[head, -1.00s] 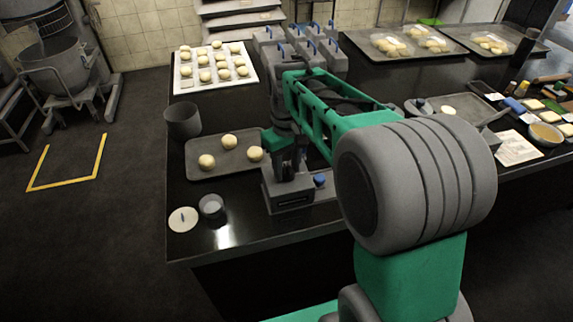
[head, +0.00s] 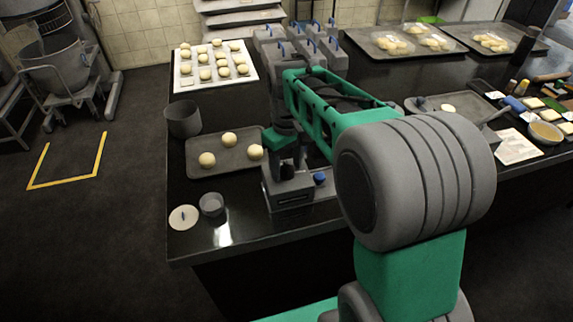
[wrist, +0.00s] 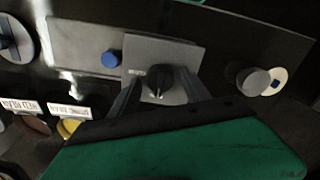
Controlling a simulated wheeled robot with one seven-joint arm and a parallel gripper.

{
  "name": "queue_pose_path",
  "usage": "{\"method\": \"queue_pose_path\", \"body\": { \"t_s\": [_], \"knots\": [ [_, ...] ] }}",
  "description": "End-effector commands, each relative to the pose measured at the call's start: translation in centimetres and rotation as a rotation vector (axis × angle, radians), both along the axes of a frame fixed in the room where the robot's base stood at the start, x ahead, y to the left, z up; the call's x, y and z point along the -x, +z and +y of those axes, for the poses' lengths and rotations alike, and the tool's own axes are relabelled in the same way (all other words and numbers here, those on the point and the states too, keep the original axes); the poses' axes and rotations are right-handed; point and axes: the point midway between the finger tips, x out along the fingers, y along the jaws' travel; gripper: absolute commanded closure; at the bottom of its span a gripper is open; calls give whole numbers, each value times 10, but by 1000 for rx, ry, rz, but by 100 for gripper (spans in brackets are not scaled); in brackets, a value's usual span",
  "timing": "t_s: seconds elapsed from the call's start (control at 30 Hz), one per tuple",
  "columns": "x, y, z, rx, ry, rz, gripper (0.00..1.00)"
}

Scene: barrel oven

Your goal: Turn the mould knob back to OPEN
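The mould is a low grey box (head: 290,197) near the front edge of the dark counter, with a blue button (head: 319,179) at its right. In the wrist view the dark round knob (wrist: 158,83) sits on the grey plate (wrist: 190,58) beside a small white label, its wording too small to read. My gripper (wrist: 158,88) points down at the knob. Its two dark fingers stand apart, one on each side of the knob, with a gap showing on both sides. In the head view my gripper (head: 287,168) is over the box and hides the knob.
A tray (head: 200,172) with three dough balls lies left of the box. A small grey cup (head: 212,205) and a pale round disc (head: 183,217) stand at the front left. A grey bin (head: 183,119) is behind them. Grey blue-handled blocks (head: 300,45) stand behind my arm.

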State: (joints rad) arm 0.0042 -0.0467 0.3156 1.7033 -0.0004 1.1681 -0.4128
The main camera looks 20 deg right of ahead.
Motion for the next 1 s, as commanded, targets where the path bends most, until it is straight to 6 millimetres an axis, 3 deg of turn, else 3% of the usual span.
{"method": "queue_pose_path", "body": {
  "t_s": [0.33, 0.7, 1.0],
  "knots": [
    [0, 5, 0, 0, -1, 0, 41],
    [0, 71, 0, 1, -1, -1, 41],
    [0, 78, 0, 0, -1, 1, 41]
  ]
}}
